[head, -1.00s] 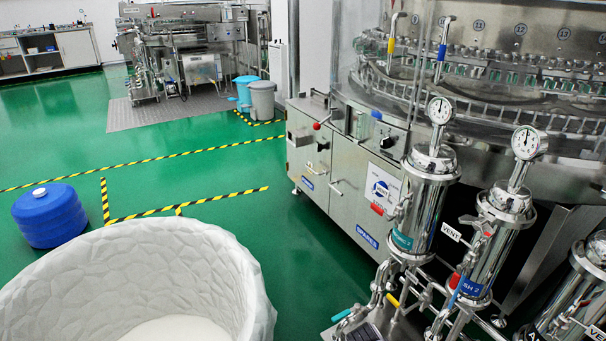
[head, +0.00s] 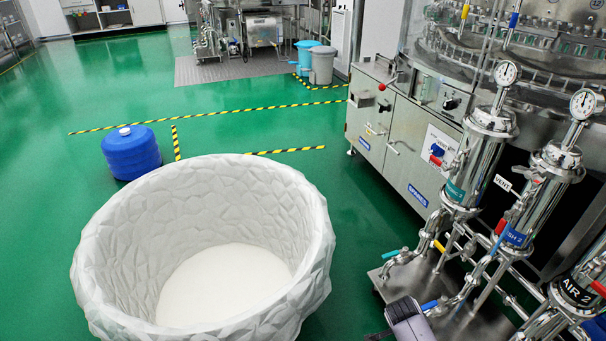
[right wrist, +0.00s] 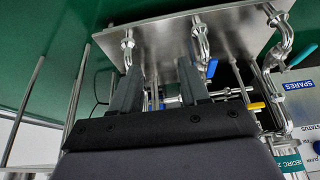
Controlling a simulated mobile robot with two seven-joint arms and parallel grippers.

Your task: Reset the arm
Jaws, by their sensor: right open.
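My right gripper (right wrist: 157,88) shows in the right wrist view with its two dark fingers apart and nothing between them. It points toward the metal base plate (right wrist: 160,45) and the pipes of the filter stand, with the green floor beyond. In the head view a dark grey part of my right arm shows at the bottom edge, beside the left front of the stand (head: 385,285). My left gripper is not in view.
A large white bin (head: 90,250) with a faceted wall stands at front left. A blue drum (head: 131,155) is behind it. The steel washer cabinet (head: 405,140) and steel filter housings (head: 478,170) fill the right. Green floor (head: 230,90) is free toward the back left.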

